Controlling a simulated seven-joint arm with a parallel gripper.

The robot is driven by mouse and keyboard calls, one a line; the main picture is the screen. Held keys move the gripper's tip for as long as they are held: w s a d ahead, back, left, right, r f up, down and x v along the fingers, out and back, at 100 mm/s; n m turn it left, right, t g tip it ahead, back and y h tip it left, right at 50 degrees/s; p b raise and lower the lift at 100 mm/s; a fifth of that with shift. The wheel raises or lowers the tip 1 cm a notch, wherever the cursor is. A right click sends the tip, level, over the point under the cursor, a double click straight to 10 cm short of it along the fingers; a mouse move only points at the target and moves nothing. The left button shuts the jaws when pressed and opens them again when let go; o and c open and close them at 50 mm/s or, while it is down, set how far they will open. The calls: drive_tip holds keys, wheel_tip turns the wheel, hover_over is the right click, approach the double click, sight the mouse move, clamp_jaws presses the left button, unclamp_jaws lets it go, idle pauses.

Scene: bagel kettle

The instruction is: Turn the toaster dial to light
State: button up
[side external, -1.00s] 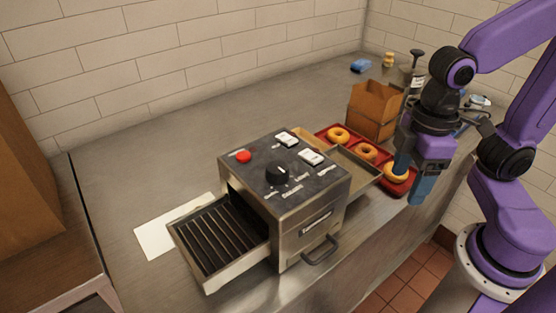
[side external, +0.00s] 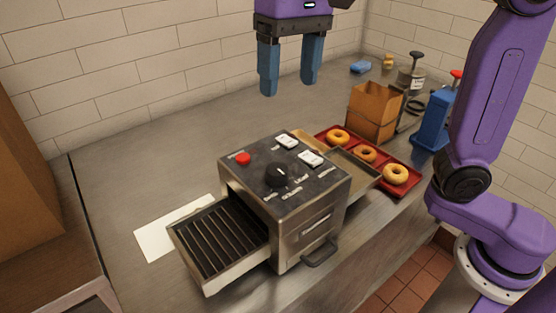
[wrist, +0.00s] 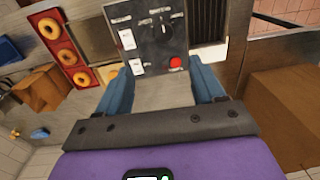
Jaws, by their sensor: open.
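The toaster (side external: 310,240) is a steel box with a dark top panel, standing on the steel counter. Its black dial (side external: 276,174) sits in the middle of that panel, with small labels around it that are too small to read surely. The dial also shows near the top edge of the wrist view (wrist: 164,17). A red button (side external: 243,158) and two white switches (side external: 286,141) are on the same panel. My gripper (side external: 289,88) is open and empty, with blue fingers pointing down, high above the toaster and apart from it. In the wrist view the panel lies between and beyond the fingers (wrist: 168,88).
A slatted conveyor (side external: 222,238) extends from the toaster's left front. A red tray (side external: 408,186) with three bagels lies to its right, before a brown paper box (side external: 374,110). A blue device (side external: 432,125) stands at the right.

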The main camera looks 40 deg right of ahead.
sight(278, 168)
drive_tip(key=shift+m, duration=0.4)
drive_tip(key=f, duration=0.5)
drive_tip(key=a+f, duration=0.1)
drive_tip(key=f, duration=1)
drive_tip(key=shift+w+a, duration=0.25)
drive_tip(key=shift+a, duration=0.1)
drive_tip(key=c, duration=1.1)
